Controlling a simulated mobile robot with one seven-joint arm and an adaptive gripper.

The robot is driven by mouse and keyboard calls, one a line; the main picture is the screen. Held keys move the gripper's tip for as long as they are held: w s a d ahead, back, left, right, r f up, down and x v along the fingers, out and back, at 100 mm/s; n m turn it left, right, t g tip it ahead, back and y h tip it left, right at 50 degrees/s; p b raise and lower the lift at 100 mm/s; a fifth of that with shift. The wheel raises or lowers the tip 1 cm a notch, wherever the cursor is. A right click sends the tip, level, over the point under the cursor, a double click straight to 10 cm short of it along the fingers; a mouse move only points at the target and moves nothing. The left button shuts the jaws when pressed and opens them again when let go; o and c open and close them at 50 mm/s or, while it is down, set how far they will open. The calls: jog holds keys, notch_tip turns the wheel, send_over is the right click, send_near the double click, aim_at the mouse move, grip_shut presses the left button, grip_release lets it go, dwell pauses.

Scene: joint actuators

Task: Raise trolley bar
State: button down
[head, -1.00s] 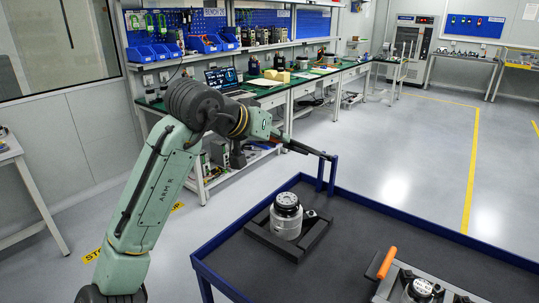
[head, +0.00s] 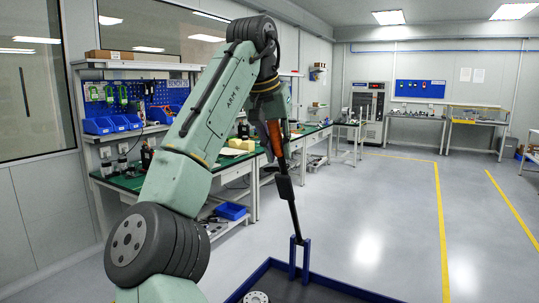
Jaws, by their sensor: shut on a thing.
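The trolley bar (head: 291,212) is a thin dark bar rising steeply, leaning a little left, from between two blue upright posts (head: 300,262) at the trolley corner. A darker, wider piece sits partway up it, with an orange-brown section (head: 275,138) above. My gripper (head: 270,140) is dark and shut on the bar near this upper part; its fingers are hard to make out. The blue-rimmed trolley (head: 335,283) shows only its far corner at the bottom edge. Most of its dark top is out of view.
A green-topped workbench (head: 130,181) with blue bins (head: 98,126) and tools stands along the left wall, behind my arm. A blue bin (head: 230,211) sits on a lower shelf. The grey floor (head: 390,220) to the right is clear, with yellow lines.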

jog(key=shift+w+d, duration=0.2)
jog(key=shift+w, duration=0.05)
jog(key=c, duration=1.5)
grip_release()
jog(key=shift+o, duration=0.2)
jog(key=shift+r, duration=0.15)
jog(key=shift+s+a+r, duration=0.2)
jog(key=shift+s+r, duration=0.05)
jog(key=shift+r, duration=0.35)
jog(key=shift+s+a+r, duration=0.4)
jog(key=shift+s+r, duration=0.05)
jog(key=shift+r, duration=0.25)
jog(key=s+a, duration=0.6)
jog(key=s, duration=0.3)
jog(key=shift+s+a, duration=0.15)
jog(key=shift+a, duration=0.15)
